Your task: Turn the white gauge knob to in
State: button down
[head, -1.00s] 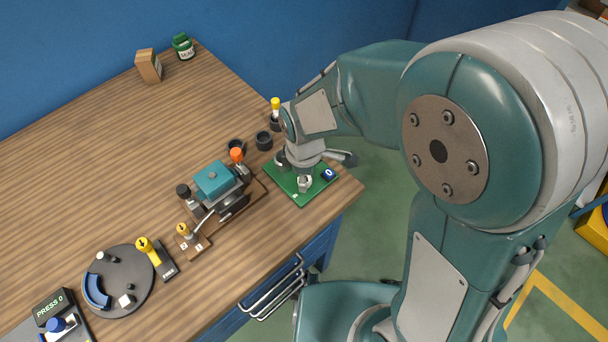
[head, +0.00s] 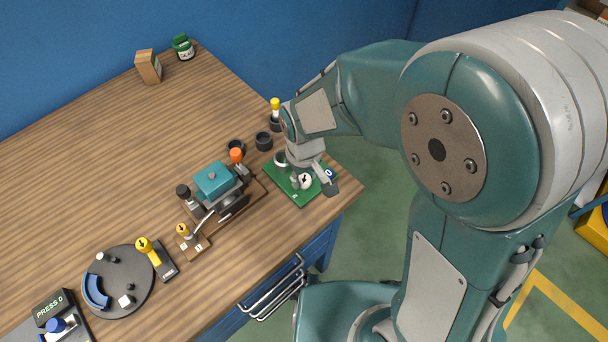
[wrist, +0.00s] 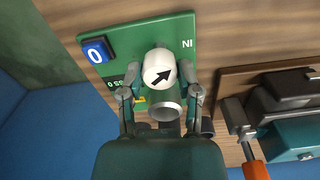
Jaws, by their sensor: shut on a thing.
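The white gauge knob (wrist: 158,69) stands on a green plate (wrist: 125,42) and carries a black arrow. In the wrist view the arrow points up and right, roughly toward the "IN" label (wrist: 187,43), which reads upside down. My gripper (wrist: 161,75) is shut on the knob, with one finger on each side. In the head view the knob (head: 305,181) shows below my wrist at the table's right corner, and part of the plate (head: 297,197) is covered by my gripper.
A blue "0" button (wrist: 96,50) sits on the plate beside the knob. A teal-topped clamp device (head: 213,180) with an orange-tipped handle (head: 236,155) stands close left of the plate. Black cups (head: 264,141) stand behind it. The table's far left is largely clear.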

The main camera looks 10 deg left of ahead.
jog(key=m, duration=0.6)
jog(key=shift+w, duration=0.1)
dwell(0.5)
jog(key=shift+c, duration=1.5)
grip_release()
jog(key=shift+a, duration=0.1)
notch_tip(320, 180, up, 12)
jog(key=shift+f, duration=0.1)
